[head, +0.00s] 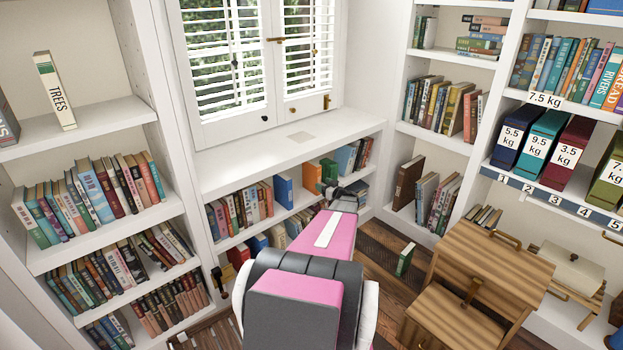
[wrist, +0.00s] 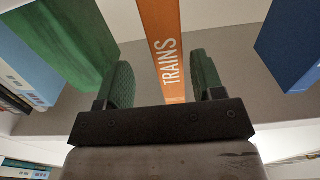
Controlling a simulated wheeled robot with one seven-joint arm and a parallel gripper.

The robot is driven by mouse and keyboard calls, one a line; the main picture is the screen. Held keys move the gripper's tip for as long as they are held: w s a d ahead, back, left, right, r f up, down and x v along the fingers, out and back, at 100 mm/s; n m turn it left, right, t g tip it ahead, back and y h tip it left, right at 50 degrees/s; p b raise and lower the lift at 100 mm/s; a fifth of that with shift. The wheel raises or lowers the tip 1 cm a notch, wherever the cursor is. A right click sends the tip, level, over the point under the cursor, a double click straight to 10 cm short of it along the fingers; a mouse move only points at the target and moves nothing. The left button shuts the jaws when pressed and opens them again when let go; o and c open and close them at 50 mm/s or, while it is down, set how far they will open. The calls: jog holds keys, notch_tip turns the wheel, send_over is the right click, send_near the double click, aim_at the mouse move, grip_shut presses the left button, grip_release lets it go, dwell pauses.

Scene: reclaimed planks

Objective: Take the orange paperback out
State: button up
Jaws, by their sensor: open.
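The orange paperback (head: 311,176) stands upright on the upper shelf of the low bookcase under the window. In the wrist view its orange spine (wrist: 163,30) reads "TRAINS". My gripper (head: 328,189) is at the front of that shelf in the head view. In the wrist view my open gripper (wrist: 163,72) has one finger on each side of the spine, with a gap showing at each side.
In the wrist view a green book (wrist: 70,40) stands left of the paperback and a blue book (wrist: 290,45) stands right, both apart from it. The sill (head: 290,145) overhangs the shelf.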

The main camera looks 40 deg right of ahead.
aim_at(315, 180)
jog(key=shift+w+a+r, duration=0.1)
jog(key=shift+w+a, duration=0.1)
jog(key=shift+w, duration=0.75)
jog(key=shift+w+a, duration=0.2)
jog(key=shift+w, duration=0.8)
jog(key=shift+w+a+r, duration=0.1)
jog(key=shift+w+a, duration=0.1)
jog(key=shift+w, duration=0.75)
grip_shut()
